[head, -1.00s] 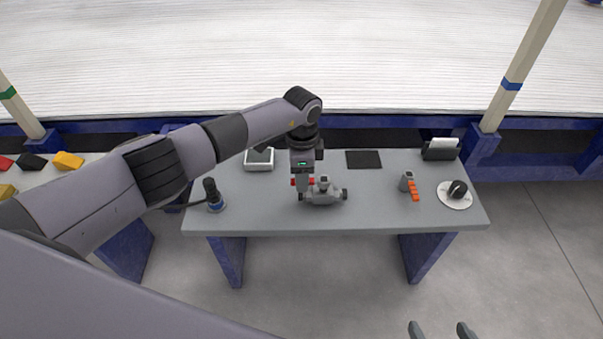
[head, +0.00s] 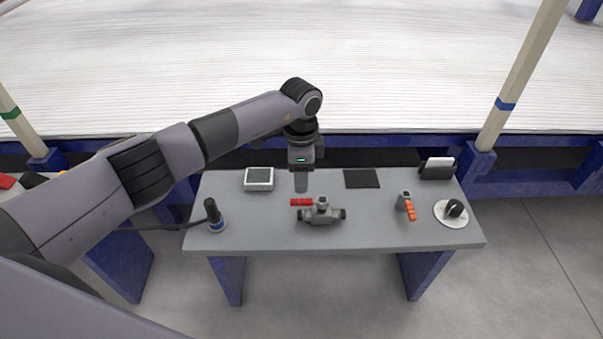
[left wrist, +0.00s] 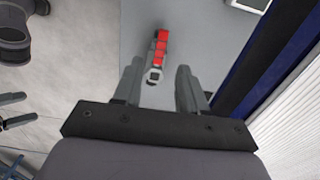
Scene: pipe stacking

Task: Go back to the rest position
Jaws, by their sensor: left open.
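My left gripper (head: 301,184) is open and empty above the table, just behind the valve. The grey pipe valve (head: 322,213) with a red handle (head: 301,202) lies on the grey table (head: 375,225). In the left wrist view the red handle (left wrist: 161,46) shows beyond the open fingers of the left gripper (left wrist: 160,76), with clear space around it. My right gripper (left wrist: 28,108) shows small at the left edge of the left wrist view, its fingers apart and empty. It is outside the head view.
A blue rail (head: 380,147) runs behind.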

